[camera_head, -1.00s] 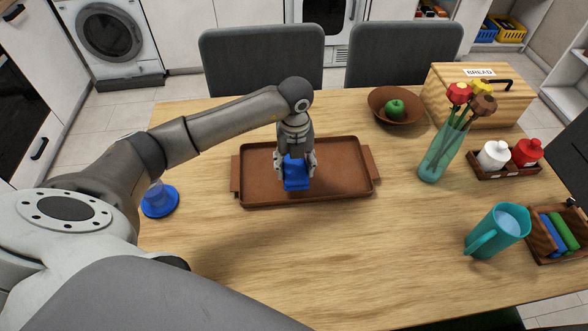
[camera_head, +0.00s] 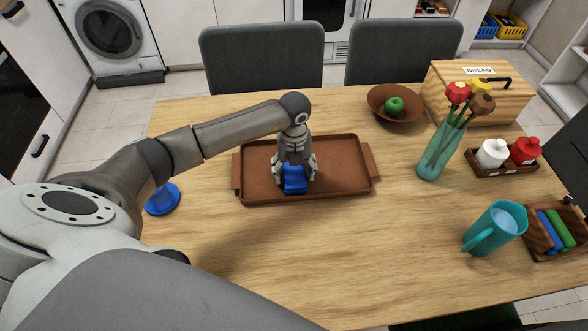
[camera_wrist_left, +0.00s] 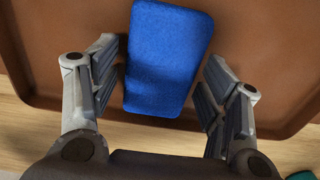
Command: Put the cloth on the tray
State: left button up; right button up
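The blue folded cloth (camera_head: 295,186) lies on the brown tray (camera_head: 345,187), left of the tray's middle, near its front edge. My left gripper (camera_head: 295,176) is over the cloth, pointing down, with a finger on either side. In the left wrist view the cloth (camera_wrist_left: 168,62) lies flat on the tray (camera_wrist_left: 272,50) between the open fingers (camera_wrist_left: 162,72). A gap shows between the cloth and the fingers on each side. The gripper hides the cloth's far part in the head view. My right gripper is not in view.
A blue dish (camera_head: 162,203) stands left of the tray, partly behind my arm. To the right are a glass vase with flowers (camera_head: 441,150), a teal jug (camera_head: 494,229) and a wooden holder (camera_head: 540,236). A brown bowl (camera_head: 378,107) with an apple is behind. The front table is clear.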

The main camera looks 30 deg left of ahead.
aim_at(294, 172)
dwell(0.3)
pick_arm(q)
jog(key=shift+r, duration=0.2)
jog(key=shift+r+b, duration=0.9)
jog(key=shift+r, duration=5.1)
